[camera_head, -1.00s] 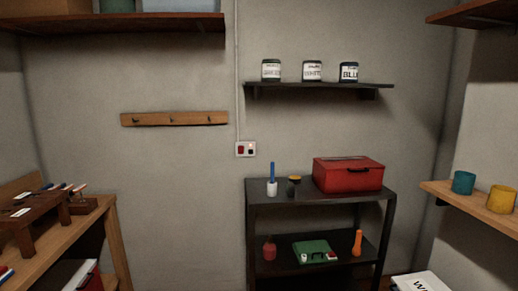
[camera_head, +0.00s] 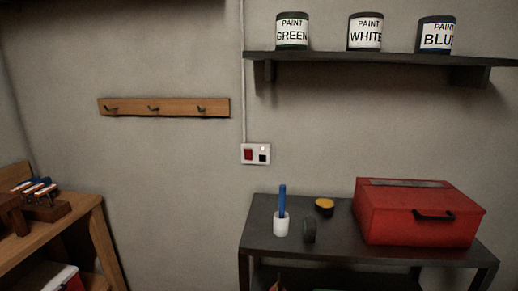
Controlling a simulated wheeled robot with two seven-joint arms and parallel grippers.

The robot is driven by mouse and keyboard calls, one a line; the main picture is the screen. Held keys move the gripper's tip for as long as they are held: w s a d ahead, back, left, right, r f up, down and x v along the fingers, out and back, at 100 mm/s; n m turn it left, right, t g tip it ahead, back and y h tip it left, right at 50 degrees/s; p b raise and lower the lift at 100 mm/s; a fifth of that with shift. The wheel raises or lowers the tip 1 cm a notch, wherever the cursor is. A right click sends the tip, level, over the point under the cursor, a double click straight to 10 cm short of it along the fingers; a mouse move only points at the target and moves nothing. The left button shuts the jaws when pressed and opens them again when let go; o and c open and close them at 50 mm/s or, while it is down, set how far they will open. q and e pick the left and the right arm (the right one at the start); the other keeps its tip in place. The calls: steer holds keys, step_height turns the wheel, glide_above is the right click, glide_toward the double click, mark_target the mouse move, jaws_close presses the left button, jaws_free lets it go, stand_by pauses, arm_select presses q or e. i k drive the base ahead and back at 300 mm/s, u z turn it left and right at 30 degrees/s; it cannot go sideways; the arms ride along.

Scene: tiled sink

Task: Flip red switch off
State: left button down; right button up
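The red switch (camera_head: 248,154) is on the left half of a white wall plate (camera_head: 256,147), on the grey wall above the dark metal shelf unit. A small black switch or socket (camera_head: 263,158) sits on the right half of the plate, with a tiny reddish light above it. The rocker position of the red switch is too small to tell. Neither of my grippers is in view.
Below the plate stands a dark shelf unit (camera_head: 345,235) holding a white cup (camera_head: 281,226) with a blue stick, a black roll (camera_head: 309,231), a yellow-topped item (camera_head: 324,205) and a red toolbox (camera_head: 418,213). A wooden hook rail (camera_head: 165,107) hangs left. A shelf with paint cans (camera_head: 367,33) is above.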

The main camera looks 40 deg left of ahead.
mark_target(248, 153)
steer(key=u, duration=0.4)
steer(key=i, duration=1.25)
steer(key=u, duration=0.45)
